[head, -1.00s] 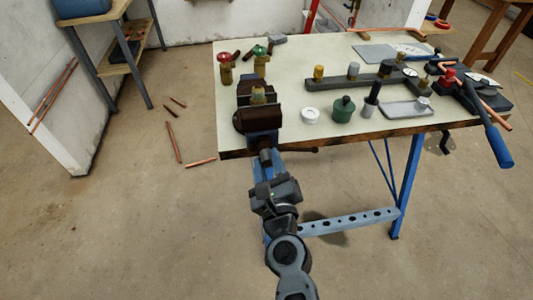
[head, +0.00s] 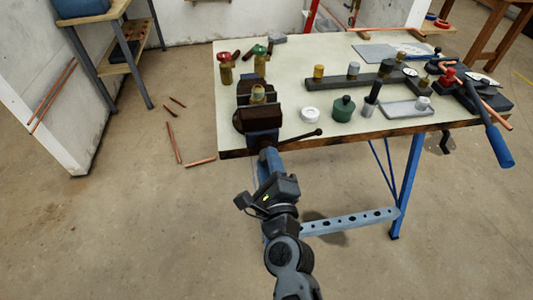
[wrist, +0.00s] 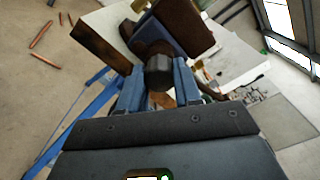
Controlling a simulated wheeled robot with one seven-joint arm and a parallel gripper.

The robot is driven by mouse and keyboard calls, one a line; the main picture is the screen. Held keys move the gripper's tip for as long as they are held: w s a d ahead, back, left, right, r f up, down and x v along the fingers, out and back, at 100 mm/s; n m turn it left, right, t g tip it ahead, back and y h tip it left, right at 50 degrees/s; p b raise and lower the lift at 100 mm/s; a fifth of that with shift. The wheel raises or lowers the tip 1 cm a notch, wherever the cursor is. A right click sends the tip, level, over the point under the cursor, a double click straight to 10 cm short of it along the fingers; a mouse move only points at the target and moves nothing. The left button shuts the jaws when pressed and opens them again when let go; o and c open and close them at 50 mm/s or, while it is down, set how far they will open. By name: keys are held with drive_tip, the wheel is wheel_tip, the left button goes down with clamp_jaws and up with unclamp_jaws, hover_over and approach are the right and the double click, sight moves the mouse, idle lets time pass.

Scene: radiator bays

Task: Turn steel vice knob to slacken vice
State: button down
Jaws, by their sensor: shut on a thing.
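The brown and blue-grey bench vice (head: 257,120) is fixed at the front left edge of the workbench. A brass fitting (head: 258,94) stands in its jaws. The dark steel vice knob (wrist: 158,71) shows in the wrist view between my gripper's two blue-grey fingers. My gripper (head: 267,162) is shut on this knob at the front of the vice, with a finger on either side. The fingers mostly hide the knob in the head view. A dark handle bar with a ball end (head: 319,132) sticks out to the right and slants up.
Red-handled (head: 224,66) and green-handled (head: 260,60) valves stand behind the vice. A white ring (head: 310,114) and a green pot (head: 344,108) stand to its right. A blue bench leg (head: 408,185) and rail (head: 350,222) are below. Copper pipes (head: 170,142) lie on the floor.

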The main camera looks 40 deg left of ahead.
drive_tip(key=shift+r+n+b, duration=0.15)
drive_tip(key=shift+n+b, duration=2.9)
drive_tip(key=shift+n, duration=9.75)
drive_tip(key=c, duration=1)
unclamp_jaws()
drive_tip(key=shift+o, duration=0.2)
